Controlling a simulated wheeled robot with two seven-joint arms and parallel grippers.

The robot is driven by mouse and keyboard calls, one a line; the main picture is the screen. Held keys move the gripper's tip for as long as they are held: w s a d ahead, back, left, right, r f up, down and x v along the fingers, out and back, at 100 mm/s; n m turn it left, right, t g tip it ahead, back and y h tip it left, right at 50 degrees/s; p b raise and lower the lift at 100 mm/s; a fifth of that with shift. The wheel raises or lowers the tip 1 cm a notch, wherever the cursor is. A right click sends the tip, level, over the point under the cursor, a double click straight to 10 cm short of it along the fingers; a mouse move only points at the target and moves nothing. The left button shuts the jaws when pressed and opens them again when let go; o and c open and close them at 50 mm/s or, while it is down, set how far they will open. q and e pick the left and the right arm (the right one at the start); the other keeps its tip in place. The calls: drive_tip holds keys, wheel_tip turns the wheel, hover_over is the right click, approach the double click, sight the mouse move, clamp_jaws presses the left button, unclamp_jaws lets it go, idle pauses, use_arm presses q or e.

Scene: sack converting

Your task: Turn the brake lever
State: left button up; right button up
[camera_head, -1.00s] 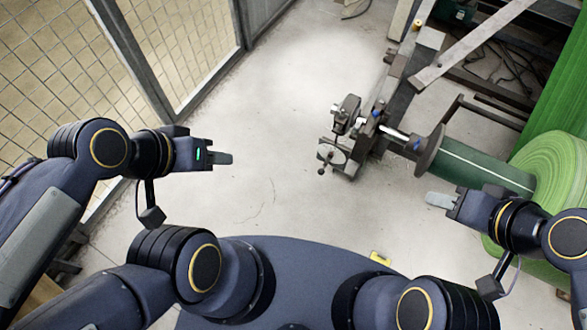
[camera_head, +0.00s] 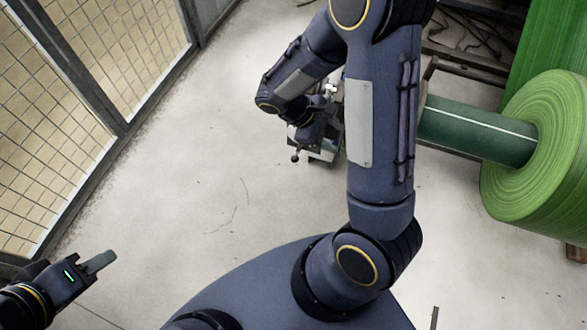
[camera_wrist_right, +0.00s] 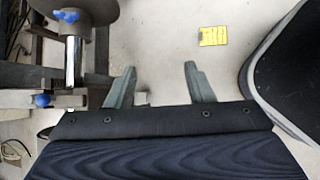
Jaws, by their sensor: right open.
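The brake unit (camera_head: 325,150) at the end of the roll shaft is mostly hidden behind my right arm in the head view. A small round-knobbed lever (camera_head: 295,157) sticks out at its lower left; I cannot tell whether this is the brake lever. In the right wrist view my right gripper (camera_wrist_right: 158,84) is open, its two fingers apart, with a small grey part partly visible between them. I cannot tell whether they touch anything. Its fingertips are hidden in the head view. My left gripper (camera_head: 100,262) is low at the left, away from the machine; its finger gap does not show.
A large green roll (camera_head: 545,150) on a dark green core stands at the right. A metal shaft with blue knobs (camera_wrist_right: 66,15) is at the wrist view's left. A yellow tag (camera_wrist_right: 213,35) shows near my base. Mesh fencing (camera_head: 60,110) lines the left; floor between is clear.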

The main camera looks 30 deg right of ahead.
drive_tip(key=w+d+f+n+t+h+b, duration=0.1)
drive_tip(key=w+f+n+h+b, duration=0.35)
drive_tip(key=f, duration=0.75)
drive_tip(key=n+t+h+b, duration=0.2)
drive_tip(key=n+t+b, duration=0.9)
drive_tip(key=n+t, duration=0.4)
approach(294, 162)
drive_tip(key=x, duration=0.4)
use_arm(q)
wheel_tip(294, 162, down, 20)
drive_tip(key=b, duration=0.2)
use_arm(e)
drive_tip(key=shift+n+g, duration=0.25)
drive_tip(key=shift+g, duration=0.05)
drive_tip(key=x, duration=0.7)
drive_tip(key=shift+w, duration=0.3)
use_arm(q)
drive_tip(key=shift+r, duration=0.1)
use_arm(e)
clamp_jaws()
